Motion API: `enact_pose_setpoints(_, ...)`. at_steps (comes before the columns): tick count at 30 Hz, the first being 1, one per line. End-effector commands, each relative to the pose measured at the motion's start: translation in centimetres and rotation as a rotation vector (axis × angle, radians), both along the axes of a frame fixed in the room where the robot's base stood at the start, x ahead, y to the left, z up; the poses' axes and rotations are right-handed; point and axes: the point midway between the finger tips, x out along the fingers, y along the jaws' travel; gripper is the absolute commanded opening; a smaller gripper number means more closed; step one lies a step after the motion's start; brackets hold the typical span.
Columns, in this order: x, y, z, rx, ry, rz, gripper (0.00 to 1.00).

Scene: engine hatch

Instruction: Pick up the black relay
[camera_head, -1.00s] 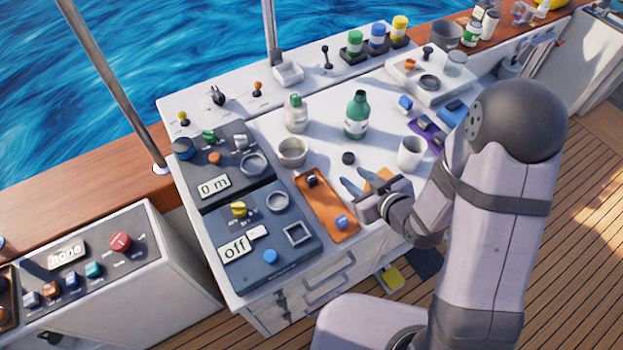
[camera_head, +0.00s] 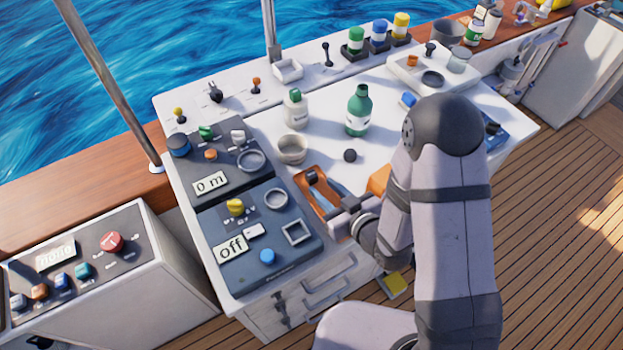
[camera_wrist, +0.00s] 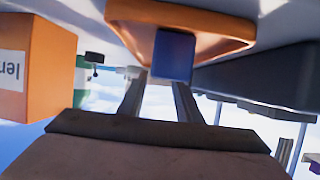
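The orange tray (camera_head: 301,187) lies on the white bench top beside the dark panels. A small dark piece (camera_head: 313,178) at its far end may be the black relay; it is too small to be sure. My gripper (camera_head: 326,188) is over the tray, its fingers pointing to the far end. In the wrist view, which looks upside down, my gripper (camera_wrist: 160,82) is open, with nothing between its fingers. A blue block (camera_wrist: 173,55) on the orange tray (camera_wrist: 205,42) shows just beyond the fingertips. No black relay can be made out there.
A black round piece (camera_head: 350,155) lies right of a beige bowl (camera_head: 292,149). A green bottle (camera_head: 359,112) and a white bottle (camera_head: 295,110) stand behind. An orange box (camera_head: 378,181) is right of the tray. Dark panels (camera_head: 262,240) with knobs border the tray's left.

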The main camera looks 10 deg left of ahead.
Motion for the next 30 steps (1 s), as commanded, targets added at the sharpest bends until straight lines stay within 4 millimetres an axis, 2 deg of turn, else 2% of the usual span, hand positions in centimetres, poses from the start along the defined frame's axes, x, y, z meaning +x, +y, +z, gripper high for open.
enact_pose_setpoints(7,0.5,0.6,0.1,-0.001,0.001,0.002,0.31)
enact_pose_setpoints(19,3.2,3.3,-1.3,0.000,0.001,0.001,0.31)
enact_pose_setpoints(29,3.5,3.6,-1.6,-0.001,0.001,0.000,0.31)
enact_pose_setpoints(30,3.5,3.6,-1.6,-0.001,0.001,0.000,0.26)
